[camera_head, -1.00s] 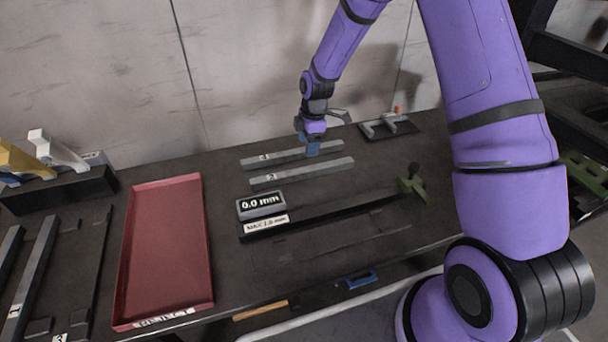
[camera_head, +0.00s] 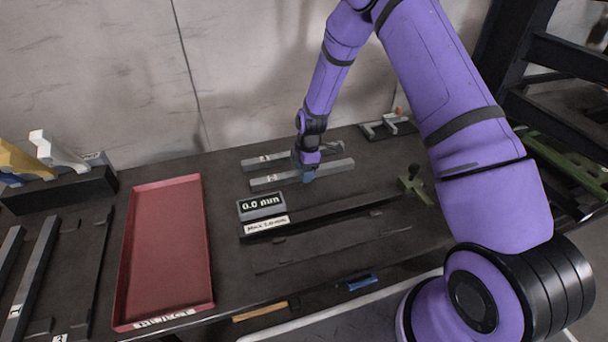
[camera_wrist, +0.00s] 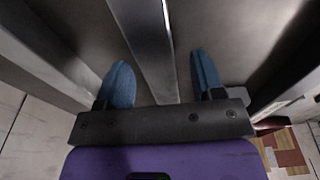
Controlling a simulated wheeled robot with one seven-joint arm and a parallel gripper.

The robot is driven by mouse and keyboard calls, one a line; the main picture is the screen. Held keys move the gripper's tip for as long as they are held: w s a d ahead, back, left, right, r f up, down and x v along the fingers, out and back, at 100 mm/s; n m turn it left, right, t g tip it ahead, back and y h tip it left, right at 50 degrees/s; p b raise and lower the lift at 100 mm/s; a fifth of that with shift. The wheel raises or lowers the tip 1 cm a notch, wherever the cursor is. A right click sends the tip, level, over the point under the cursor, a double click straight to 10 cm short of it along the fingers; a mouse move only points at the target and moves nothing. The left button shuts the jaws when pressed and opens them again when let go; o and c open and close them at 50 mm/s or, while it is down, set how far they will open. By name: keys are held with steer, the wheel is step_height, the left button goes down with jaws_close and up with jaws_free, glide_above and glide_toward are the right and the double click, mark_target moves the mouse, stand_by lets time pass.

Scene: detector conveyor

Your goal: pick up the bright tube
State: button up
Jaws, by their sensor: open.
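Two light grey square bars lie side by side on the dark bench, the front bar (camera_head: 333,168) and the rear bar (camera_head: 264,160), each with a small label near its left end. I cannot tell from these views which one is the bright tube. My gripper (camera_head: 309,174) is over the front bar, pointing down. In the wrist view its blue fingertips (camera_wrist: 160,84) are apart, with a grey bar (camera_wrist: 146,35) running between them and not visibly gripped. Another grey bar (camera_wrist: 40,68) lies to the left there.
A red tray (camera_head: 165,255) with a label stands to the left. In front of the bars are a 0.0 mm display (camera_head: 261,206) and a long dark rail with a green end block (camera_head: 413,186). A grey fixture (camera_head: 386,126) stands at the back right.

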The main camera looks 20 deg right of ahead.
steer(key=shift+f, duration=0.4)
steer(key=shift+w, duration=0.1)
jaws_close()
steer(key=shift+r, duration=0.1)
